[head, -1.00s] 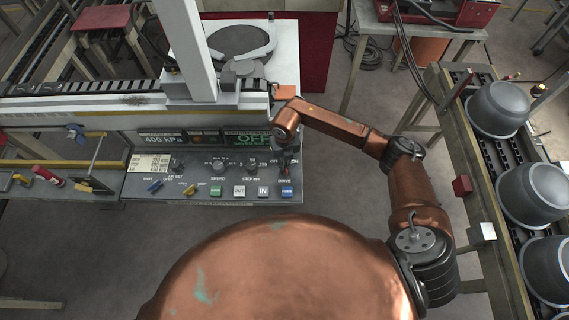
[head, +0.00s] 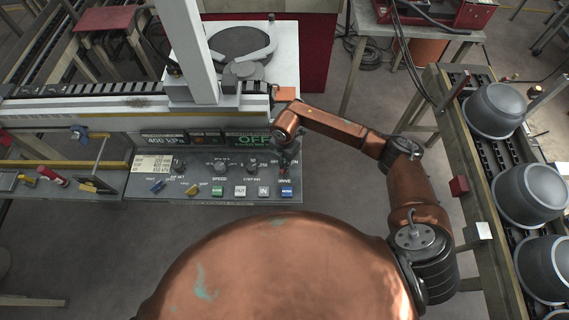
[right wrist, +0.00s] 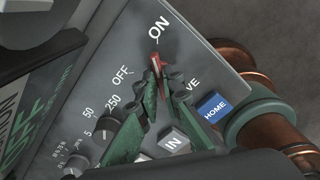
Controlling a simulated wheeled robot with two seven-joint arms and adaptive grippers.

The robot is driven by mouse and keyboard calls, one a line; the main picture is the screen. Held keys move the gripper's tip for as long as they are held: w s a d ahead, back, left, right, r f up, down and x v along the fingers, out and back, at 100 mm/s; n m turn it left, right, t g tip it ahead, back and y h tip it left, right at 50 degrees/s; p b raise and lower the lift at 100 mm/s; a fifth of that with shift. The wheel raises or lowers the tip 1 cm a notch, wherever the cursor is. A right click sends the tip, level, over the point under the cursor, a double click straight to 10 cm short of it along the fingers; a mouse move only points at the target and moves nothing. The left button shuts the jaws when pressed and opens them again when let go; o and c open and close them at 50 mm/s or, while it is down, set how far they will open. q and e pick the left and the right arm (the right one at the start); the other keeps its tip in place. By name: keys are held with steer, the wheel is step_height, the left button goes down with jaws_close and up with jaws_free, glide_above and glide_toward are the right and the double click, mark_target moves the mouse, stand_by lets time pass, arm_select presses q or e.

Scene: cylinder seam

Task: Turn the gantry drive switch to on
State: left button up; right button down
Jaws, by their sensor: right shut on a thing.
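The gantry drive switch (right wrist: 155,62) has a red handle and shows between my fingertips in the right wrist view. The ON label is just above its visible end and the OFF label is to the left. The handle end appears to point toward ON, but the fingers cover much of it. My right gripper (right wrist: 160,82), with green fingers, is shut on the handle. In the head view my right gripper (head: 285,163) is at the right end of the control panel (head: 140,188). The panel's display (head: 253,140) reads OFF in green. My left gripper is not in view.
A blue HOME button (right wrist: 212,107) and a grey IN button (right wrist: 173,142) sit close to the fingers. The gantry's white column (head: 190,50) stands behind the panel. A conveyor (head: 510,245) with several grey pots runs along the right side.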

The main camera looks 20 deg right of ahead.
steer(key=shift+m+p, duration=0.3)
steer(key=shift+m, duration=0.8)
steer(key=c, duration=2.1)
jaws_free()
steer(key=shift+r, duration=0.1)
step_height(320, 180, up, 12)
steer(key=shift+f, duration=0.1)
steer(key=shift+a, duration=0.1)
